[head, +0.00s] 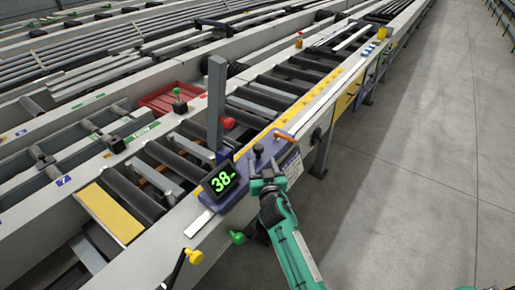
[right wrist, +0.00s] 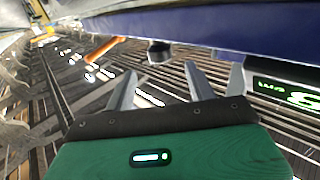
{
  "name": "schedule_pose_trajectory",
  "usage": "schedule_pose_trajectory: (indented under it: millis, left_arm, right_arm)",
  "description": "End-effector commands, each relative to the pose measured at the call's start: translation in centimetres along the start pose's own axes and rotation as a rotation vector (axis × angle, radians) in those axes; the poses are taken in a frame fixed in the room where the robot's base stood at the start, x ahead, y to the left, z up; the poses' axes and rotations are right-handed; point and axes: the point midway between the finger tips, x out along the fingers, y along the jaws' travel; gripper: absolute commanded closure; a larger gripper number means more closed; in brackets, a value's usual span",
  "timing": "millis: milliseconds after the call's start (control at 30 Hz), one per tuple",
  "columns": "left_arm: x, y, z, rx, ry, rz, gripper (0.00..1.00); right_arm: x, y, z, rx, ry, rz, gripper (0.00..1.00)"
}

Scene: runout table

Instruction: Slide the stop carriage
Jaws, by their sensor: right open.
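The stop carriage (head: 240,185) is a blue-purple block on the rail at the table's near edge, with a grey upright post (head: 217,100). It carries a display (head: 220,180) reading 38, a black knob (head: 258,150) and an orange lever (head: 285,136). My right gripper (head: 264,178) is open, just on the near side of the knob. In the right wrist view, the knob (right wrist: 158,52) appears beyond the gap between the open fingers (right wrist: 160,80), apparently not gripped. The carriage's blue body (right wrist: 220,30) spans the top. My left gripper is not in view.
A yellow scale strip (head: 310,100) runs along the rail beyond the carriage. Rollers (head: 180,150) and a red tray (head: 170,97) lie behind it. Green (head: 237,237) and yellow (head: 194,256) knobs sit low at the near side. The grey floor (head: 420,170) to the right is clear.

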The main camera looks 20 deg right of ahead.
Motion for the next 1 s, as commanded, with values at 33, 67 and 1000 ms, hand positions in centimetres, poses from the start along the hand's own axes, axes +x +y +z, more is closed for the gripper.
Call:
schedule_pose_trajectory:
  millis: [33,67,1000]
  left_arm:
    - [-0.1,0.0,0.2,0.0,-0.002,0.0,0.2]
    - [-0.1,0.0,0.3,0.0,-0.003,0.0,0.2]
    - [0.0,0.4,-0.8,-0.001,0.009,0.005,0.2]
  right_arm:
    - [1.1,0.0,-0.2,-0.001,0.001,0.0,0.45]
    - [1.6,0.0,-0.2,-0.002,0.001,0.0,0.45]
    - [8.9,0.0,0.1,0.0,-0.001,-0.001,0.55]
